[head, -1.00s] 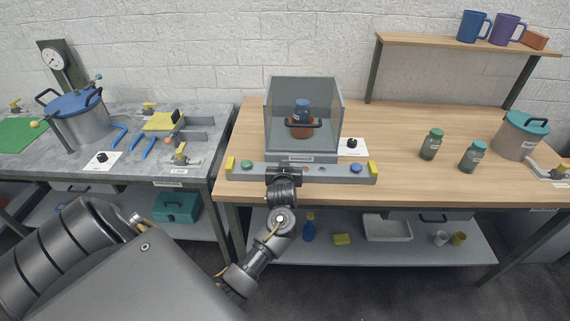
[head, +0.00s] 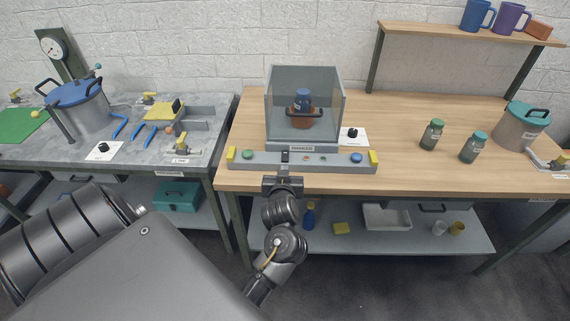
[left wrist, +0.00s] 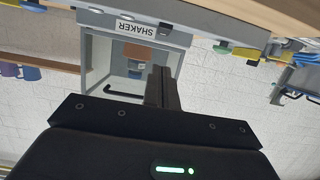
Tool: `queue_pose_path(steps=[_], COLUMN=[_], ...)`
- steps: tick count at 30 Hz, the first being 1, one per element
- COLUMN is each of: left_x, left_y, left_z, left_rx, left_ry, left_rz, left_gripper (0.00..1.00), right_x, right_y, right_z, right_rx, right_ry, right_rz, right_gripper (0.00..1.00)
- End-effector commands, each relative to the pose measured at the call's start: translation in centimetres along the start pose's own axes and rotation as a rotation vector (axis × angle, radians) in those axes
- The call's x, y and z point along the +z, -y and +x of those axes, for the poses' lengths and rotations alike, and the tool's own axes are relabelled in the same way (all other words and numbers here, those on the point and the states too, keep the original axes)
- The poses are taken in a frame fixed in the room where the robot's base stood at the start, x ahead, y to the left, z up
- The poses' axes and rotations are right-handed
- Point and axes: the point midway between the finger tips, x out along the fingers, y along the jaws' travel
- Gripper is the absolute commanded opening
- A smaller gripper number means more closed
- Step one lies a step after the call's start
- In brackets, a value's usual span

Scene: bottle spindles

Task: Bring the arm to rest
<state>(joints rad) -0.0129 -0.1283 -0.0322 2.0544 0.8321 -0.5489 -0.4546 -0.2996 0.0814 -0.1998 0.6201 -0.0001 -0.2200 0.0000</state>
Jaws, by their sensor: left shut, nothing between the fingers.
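My left gripper (head: 285,157) is shut and empty, with its fingers at the front control bar of the shaker in the head view; whether they touch it I cannot tell. In the left wrist view the shut fingers (left wrist: 161,88) point toward the shaker (left wrist: 128,60), which appears upside down. The shaker is a clear-walled box (head: 279,104) on the wooden table. My right gripper is not in view.
The shaker's control bar (head: 330,161) has a green button, a blue button and yellow end blocks. Two green-capped bottles (head: 432,134) and a teal-lidded pot (head: 521,126) stand to the right on the table. A grey bench (head: 205,143) with a blue-lidded pot (head: 80,105) is at left.

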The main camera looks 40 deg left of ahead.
Motion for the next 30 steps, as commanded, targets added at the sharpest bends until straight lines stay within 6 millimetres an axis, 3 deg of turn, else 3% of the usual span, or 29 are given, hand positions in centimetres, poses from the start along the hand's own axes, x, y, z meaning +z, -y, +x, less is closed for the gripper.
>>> queue_pose_path(steps=[13,16,20,24,30], left_x=[-0.4,2.5,10.4,21.2,37.0], left_y=[-0.3,-3.1,-6.9,-8.8,-7.0], left_z=[0.1,1.3,2.7,2.2,-1.9], left_rx=[0.007,0.063,0.170,0.287,0.428], left_ry=[-0.022,-0.006,0.075,0.206,0.433], left_rz=[-0.038,0.004,0.121,0.247,0.394], left_gripper=[0.00,0.00,0.00,0.00,0.00], right_x=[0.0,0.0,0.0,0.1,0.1], right_y=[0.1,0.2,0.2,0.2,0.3], right_z=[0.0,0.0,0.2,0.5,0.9], right_rx=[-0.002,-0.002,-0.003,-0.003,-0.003], right_ry=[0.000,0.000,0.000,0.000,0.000], right_rz=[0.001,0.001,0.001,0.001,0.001], right_gripper=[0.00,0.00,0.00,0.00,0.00])
